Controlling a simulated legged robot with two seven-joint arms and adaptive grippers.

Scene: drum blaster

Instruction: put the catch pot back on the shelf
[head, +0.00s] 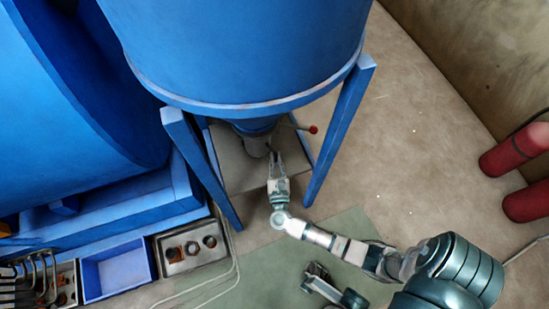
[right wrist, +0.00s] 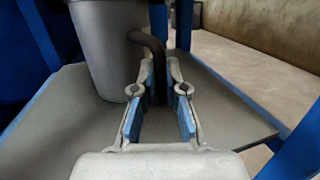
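The catch pot (right wrist: 108,45) is a grey, round pot standing on a flat grey shelf (right wrist: 60,125) in the right wrist view. A dark, bent handle (right wrist: 150,42) comes off its right side and drops down. My right gripper (right wrist: 161,68) is open, its fingertips on either side of the handle, with a gap visible between the pads. In the head view, the pot (head: 257,146) shows under the blue hopper's outlet, partly hidden by it, with my right gripper (head: 275,158) close at its lower right. My left gripper (head: 316,274) is small and low in the head view, away from the pot.
Blue legs (head: 340,125) flank the shelf under the blue hopper (head: 245,50). A red-knobbed lever (head: 313,129) sticks out above the right gripper. A blue bin (head: 118,271) and a metal tray (head: 190,247) are at lower left. Red cylinders (head: 515,150) stand far right; the floor between is clear.

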